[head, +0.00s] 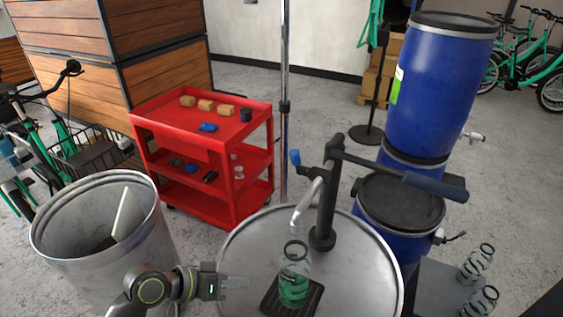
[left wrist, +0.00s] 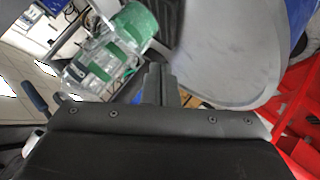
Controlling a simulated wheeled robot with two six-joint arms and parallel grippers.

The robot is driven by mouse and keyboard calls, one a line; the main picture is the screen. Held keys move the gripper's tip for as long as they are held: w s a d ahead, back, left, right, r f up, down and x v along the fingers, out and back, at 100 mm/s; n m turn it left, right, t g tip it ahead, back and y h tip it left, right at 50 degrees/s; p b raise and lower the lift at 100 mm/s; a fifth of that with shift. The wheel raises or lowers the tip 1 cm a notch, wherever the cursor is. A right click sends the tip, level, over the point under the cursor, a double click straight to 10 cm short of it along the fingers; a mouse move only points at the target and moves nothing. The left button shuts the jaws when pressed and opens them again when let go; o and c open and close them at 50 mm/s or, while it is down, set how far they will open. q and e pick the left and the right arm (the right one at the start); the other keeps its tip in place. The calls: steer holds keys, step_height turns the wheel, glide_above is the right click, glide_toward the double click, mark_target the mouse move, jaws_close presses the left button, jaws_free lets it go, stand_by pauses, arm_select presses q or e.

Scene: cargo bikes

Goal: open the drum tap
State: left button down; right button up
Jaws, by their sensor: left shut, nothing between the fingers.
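A steel drum (head: 236,240) carries a black pump post (head: 325,210) with a silver spout (head: 307,203), a small blue-ended lever (head: 295,158) and a long arm with a dark blue grip (head: 435,184). A glass jar with green in its lower part (head: 293,285) stands below the spout on a black drip tray (head: 312,300). Small taps also show on the upper blue drum (head: 473,135) and lower blue drum (head: 440,237). My left gripper (head: 238,282) is shut and empty, left of the jar. In the left wrist view its fingers (left wrist: 160,80) are together. My right gripper is not in view.
A red trolley (head: 222,195) with small blocks stands behind to the left. An open metal bin (head: 60,265) is at the left. Two wire-clip jars (head: 477,262) stand on a grey surface at the lower right. Bare floor lies behind the post.

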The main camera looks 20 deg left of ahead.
arm_select(q)
steer(key=w+r+n+t+h, duration=0.1)
steer(key=w+r+h, duration=0.5)
steer(key=r, duration=0.6)
steer(key=n+t+h, duration=0.2)
steer(key=n+h, duration=0.1)
glide_toward(300, 163)
steer(key=w+a+r, duration=0.2)
steer(key=w+a, duration=0.3)
steer(key=shift+s+d, duration=0.15)
steer(key=shift+s, duration=0.05)
steer(key=shift+d+r, duration=0.1)
steer(key=shift+r, duration=0.05)
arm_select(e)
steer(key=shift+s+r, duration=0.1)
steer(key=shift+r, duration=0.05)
